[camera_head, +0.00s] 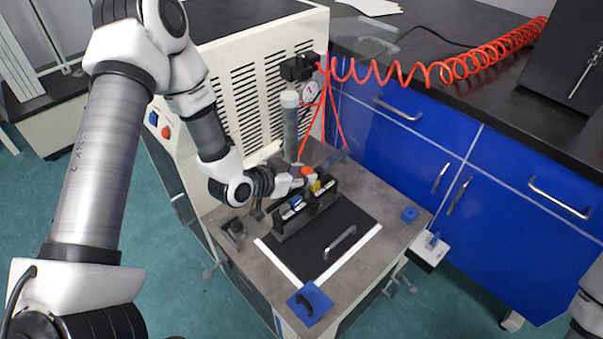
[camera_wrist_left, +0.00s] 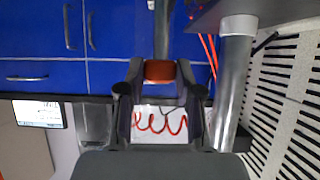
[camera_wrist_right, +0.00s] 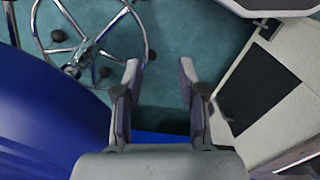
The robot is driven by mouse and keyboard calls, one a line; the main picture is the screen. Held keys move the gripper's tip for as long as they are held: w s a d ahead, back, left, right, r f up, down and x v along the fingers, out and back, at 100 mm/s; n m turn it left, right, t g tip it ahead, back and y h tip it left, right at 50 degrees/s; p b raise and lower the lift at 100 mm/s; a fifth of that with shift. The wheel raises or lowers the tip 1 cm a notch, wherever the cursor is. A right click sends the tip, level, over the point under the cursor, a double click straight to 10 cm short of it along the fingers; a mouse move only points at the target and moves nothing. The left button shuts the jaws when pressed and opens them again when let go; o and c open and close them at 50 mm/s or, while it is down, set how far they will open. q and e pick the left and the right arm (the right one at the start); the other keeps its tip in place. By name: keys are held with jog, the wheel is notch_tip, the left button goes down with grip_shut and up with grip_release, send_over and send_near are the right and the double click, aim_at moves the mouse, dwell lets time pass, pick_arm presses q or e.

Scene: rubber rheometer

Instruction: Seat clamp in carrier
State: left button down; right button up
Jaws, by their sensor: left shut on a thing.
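My left gripper (camera_head: 296,180) is shut on a grey rod with an orange-red collar (camera_head: 308,171). The left wrist view shows the collar (camera_wrist_left: 160,70) between the fingers and the rod reaching past it. I cannot tell for sure that this is the clamp. In the head view the held piece is above the back of a black carrier-like box (camera_head: 284,229), apparently clear of it. The box stands on the bench and holds small parts with blue and yellow tops. My right gripper (camera_wrist_right: 160,75) is open and empty in the right wrist view, above the floor.
A grey column (camera_head: 290,125) stands behind the held piece, with a gauge and red hoses. A black mat (camera_head: 345,225) with a handle lies in front of the box. Blue blocks (camera_head: 310,302) sit near the bench edges. Blue cabinets (camera_head: 510,215) stand at the right.

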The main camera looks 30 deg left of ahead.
pick_arm(q)
jog(key=shift+f+b, duration=0.35)
jog(key=shift+f, duration=0.15)
jog(key=c, duration=0.7)
grip_release()
jog(key=v, duration=0.6)
jog(key=shift+s+a+r, duration=0.15)
jog(key=shift+s+r, duration=0.05)
jog(key=shift+s, duration=0.05)
jog(key=shift+s+r, duration=0.2)
jog(key=shift+s, duration=0.2)
